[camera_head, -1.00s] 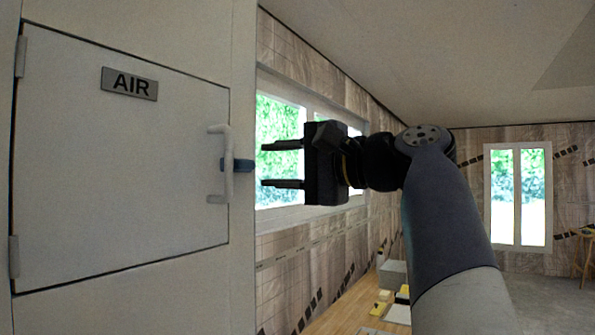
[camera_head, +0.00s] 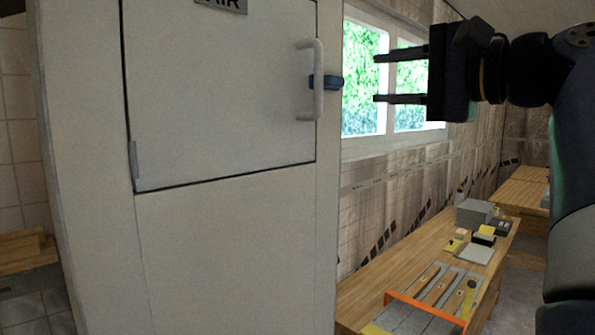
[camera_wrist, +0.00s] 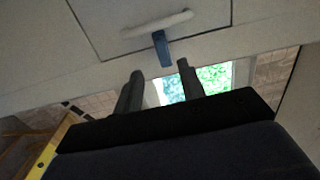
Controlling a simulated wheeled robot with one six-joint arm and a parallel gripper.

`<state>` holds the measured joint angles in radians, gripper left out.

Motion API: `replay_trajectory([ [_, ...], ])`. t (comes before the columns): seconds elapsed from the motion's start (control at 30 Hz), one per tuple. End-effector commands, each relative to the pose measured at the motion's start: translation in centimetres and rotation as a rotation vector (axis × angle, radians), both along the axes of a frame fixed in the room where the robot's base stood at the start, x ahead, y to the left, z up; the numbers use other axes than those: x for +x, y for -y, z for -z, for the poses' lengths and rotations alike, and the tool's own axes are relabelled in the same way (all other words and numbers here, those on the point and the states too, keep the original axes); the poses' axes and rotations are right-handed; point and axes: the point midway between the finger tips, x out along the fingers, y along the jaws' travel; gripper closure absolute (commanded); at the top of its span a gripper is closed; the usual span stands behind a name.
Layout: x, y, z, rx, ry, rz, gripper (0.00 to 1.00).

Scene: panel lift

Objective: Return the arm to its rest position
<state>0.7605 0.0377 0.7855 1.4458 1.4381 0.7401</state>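My gripper (camera_head: 402,78) is open and empty, its two fingers pointing left toward the cabinet, to the right of the panel handle. It also shows in the wrist view (camera_wrist: 160,73). The white panel door (camera_head: 220,100) with the AIR label (camera_head: 222,4) is shut in the tall cabinet. Its pale handle (camera_head: 309,80) stands at its right edge, and a blue latch (camera_head: 333,82) sits beside it. In the wrist view the handle (camera_wrist: 157,24) and the blue latch (camera_wrist: 162,48) lie ahead of the fingertips, apart from them.
A wooden workbench (camera_head: 385,285) stands at the lower right with a grey box (camera_head: 473,212), an orange-edged tray (camera_head: 425,309) and small yellow items on it. A window (camera_head: 363,80) lies behind the gripper. The cabinet front (camera_head: 235,260) is close on the left.

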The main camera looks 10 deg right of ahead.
Motion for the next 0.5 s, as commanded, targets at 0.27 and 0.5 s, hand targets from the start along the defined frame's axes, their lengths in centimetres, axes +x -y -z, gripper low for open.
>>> replay_trajectory([
  [0.27, 1.6, -1.3, -0.1, 0.002, -0.001, -0.006, 0.62],
  [0.5, 4.1, -3.1, -0.1, 0.002, -0.002, -0.006, 0.62],
])
